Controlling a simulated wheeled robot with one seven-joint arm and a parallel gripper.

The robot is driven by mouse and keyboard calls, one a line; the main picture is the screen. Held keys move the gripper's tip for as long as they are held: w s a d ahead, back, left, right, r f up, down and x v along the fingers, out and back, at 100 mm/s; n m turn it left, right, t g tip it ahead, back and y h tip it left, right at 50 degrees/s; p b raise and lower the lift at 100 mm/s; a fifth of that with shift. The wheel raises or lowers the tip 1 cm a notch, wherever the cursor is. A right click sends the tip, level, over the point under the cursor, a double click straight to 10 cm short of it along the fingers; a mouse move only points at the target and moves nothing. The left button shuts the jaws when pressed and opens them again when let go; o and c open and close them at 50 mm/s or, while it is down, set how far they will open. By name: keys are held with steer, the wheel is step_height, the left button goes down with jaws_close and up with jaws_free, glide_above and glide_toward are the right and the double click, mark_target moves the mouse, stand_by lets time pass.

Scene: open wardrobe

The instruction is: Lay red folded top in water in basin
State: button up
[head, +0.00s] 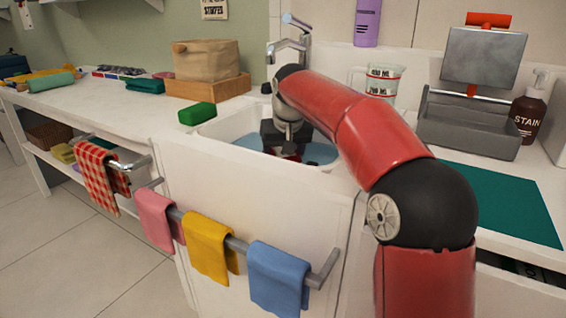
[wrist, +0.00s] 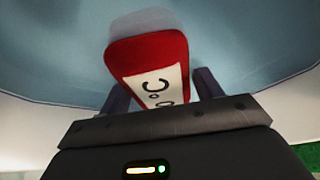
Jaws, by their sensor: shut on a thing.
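My gripper (head: 289,150) points down into the white basin (head: 215,128), where blue water (head: 248,142) shows. In the wrist view, my gripper (wrist: 160,95) is shut on a red item with a white panel (wrist: 146,52) bearing dark letters. Its shape is rounded and block-like; I cannot tell whether it is the folded top. The water also shows in the wrist view (wrist: 250,45), beyond the item. In the head view only a dark red bit shows under the jaws. I cannot tell whether the item touches the water.
A green block (head: 197,113) sits at the basin's left edge. The tap (head: 292,45) stands behind. A measuring jug (head: 383,82), a grey box (head: 470,125) and a brown bottle (head: 528,108) stand to the right. A towel rail (head: 236,245) runs in front.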

steer(key=shift+r, duration=0.15)
steer(key=shift+f, duration=0.25)
steer(key=o, duration=1)
steer(key=shift+r, duration=0.5)
steer(key=a+p+v, duration=0.1)
steer(key=p+v, duration=0.1)
steer(key=v, duration=0.9)
steer(key=shift+s+d+r, duration=0.2)
steer(key=shift+d, duration=0.3)
